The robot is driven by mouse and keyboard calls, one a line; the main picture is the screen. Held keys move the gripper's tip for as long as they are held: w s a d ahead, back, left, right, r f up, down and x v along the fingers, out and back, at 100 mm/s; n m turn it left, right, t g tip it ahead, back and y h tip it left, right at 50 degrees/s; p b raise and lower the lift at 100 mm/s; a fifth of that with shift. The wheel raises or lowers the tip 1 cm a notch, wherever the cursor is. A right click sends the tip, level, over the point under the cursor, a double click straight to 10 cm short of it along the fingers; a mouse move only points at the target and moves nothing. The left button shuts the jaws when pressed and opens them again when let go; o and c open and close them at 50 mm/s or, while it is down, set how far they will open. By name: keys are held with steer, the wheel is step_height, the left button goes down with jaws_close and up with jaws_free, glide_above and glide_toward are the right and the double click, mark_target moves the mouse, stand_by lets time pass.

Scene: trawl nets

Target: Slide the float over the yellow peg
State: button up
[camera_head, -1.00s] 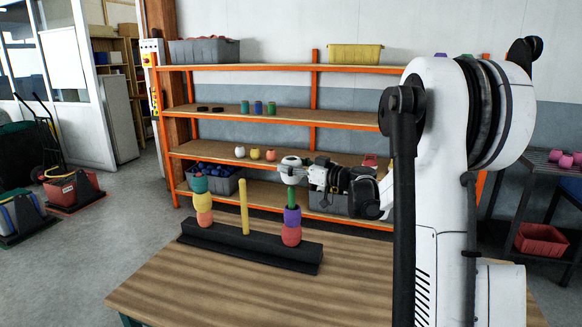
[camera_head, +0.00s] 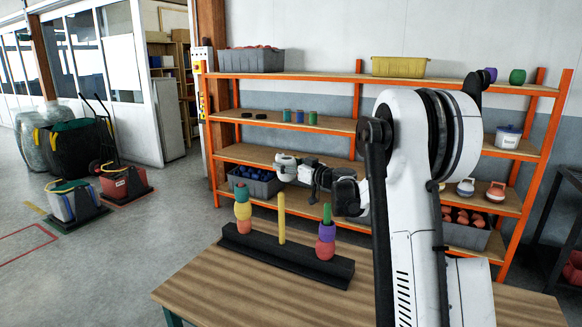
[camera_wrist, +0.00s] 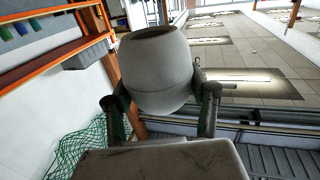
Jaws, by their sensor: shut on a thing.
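A pale grey, barrel-shaped float (camera_wrist: 156,78) with a dark hole in its end is gripped between the two fingers of my gripper (camera_wrist: 163,98) in the wrist view. In the head view, my gripper (camera_head: 284,168) is in the air above the yellow peg (camera_head: 281,217), and the peg top is clear of it. The yellow peg is bare and upright at the middle of a black base (camera_head: 262,247). On the left post sit a teal, a yellow and an orange float (camera_head: 243,210).
The base stands on a wooden table (camera_head: 230,283). An orange-framed shelf (camera_head: 345,125) with crates and small floats is behind it. A grey crate of blue things (camera_head: 256,181) is on its lower level. The table in front of the base is clear.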

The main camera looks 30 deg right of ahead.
mark_target(281, 174)
steer(key=shift+w+a+r, duration=0.15)
steer(key=shift+w+a, duration=0.65)
steer(key=shift+w, duration=0.1)
steer(key=shift+f+b, duration=0.75)
steer(key=shift+f, duration=1.6)
steer(key=shift+f+b, duration=2.5)
steer(key=shift+f, duration=0.6)
steer(key=o, duration=1.3)
step_height(281, 174, up, 10)
steer(key=shift+r, duration=0.1)
